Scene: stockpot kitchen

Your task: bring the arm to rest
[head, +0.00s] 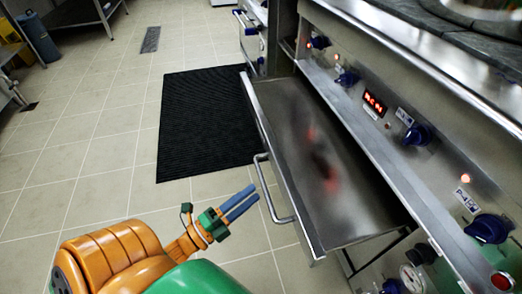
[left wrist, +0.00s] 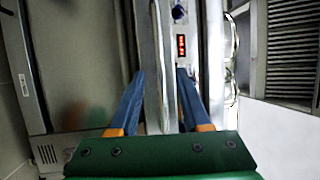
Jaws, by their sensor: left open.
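My left gripper (head: 248,197), with blue fingers on a green body and orange wrist, is at the lower middle of the head view. It is just left of the silver bar handle (head: 270,192) of a lowered steel oven door (head: 300,150). It holds nothing that I can see. In the left wrist view my left gripper (left wrist: 160,75) has its two blue fingers spread apart. A pale metal bar shows between them; I cannot tell how far off it is. My right gripper is not in view.
The steel range front (head: 385,110) has blue knobs and a red display (head: 374,103). A black mat (head: 205,120) lies on the tiled floor left of the door. Open floor (head: 90,150) spreads to the left. A blue bin (head: 38,37) and steel table (head: 85,12) stand far back.

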